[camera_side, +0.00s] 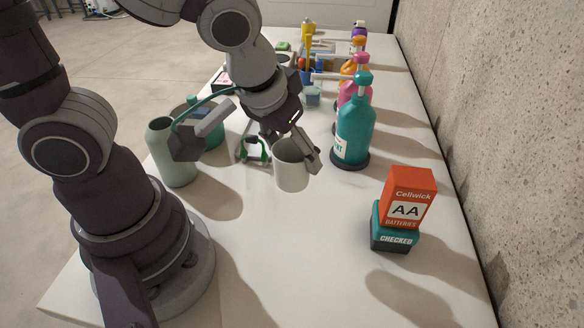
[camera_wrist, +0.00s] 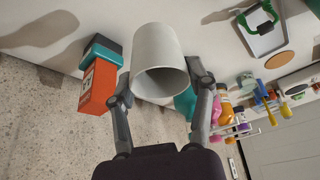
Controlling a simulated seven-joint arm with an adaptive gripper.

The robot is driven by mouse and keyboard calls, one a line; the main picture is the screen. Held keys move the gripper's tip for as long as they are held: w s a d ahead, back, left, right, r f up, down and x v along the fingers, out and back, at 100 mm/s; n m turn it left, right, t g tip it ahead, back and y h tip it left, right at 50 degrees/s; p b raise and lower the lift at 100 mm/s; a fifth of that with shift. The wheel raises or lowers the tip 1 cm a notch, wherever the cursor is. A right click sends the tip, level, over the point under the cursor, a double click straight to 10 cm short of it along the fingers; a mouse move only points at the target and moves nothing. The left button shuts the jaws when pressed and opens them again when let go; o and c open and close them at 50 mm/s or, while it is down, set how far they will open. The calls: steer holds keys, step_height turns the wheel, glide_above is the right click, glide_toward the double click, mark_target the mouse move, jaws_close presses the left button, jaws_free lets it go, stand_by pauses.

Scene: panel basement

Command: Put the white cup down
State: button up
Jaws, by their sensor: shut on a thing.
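The white cup (camera_side: 291,170) is in the middle of the side view, with my gripper (camera_side: 306,150) shut on it. In the wrist view the cup (camera_wrist: 157,55) sits between the two fingers of my gripper (camera_wrist: 163,95), its open mouth facing the camera. In the side view the cup looks about upright. I cannot tell whether its base touches the white table (camera_side: 260,250) or hangs a little above it.
A teal pump bottle (camera_side: 354,125) stands right of the cup. An orange battery box (camera_side: 408,198) sits on a teal box (camera_side: 394,232) at the front right. A pale green vase (camera_side: 171,155) stands left. Several bottles crowd the back. The front middle is clear.

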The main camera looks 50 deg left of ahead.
steer(key=s+d+r+m+g+h, duration=0.1)
steer(key=s+d+m+g+h, duration=0.25)
steer(key=m, duration=0.95)
steer(key=s+d+m+g+h, duration=0.25)
steer(key=d+m, duration=0.25)
steer(key=m, duration=0.8)
steer(key=shift+y, duration=0.3)
step_height(320, 180, down, 13)
steer(key=shift+s+d+r, duration=0.1)
steer(key=shift+s, duration=0.05)
steer(key=shift+f, duration=0.2)
steer(key=o, duration=0.9)
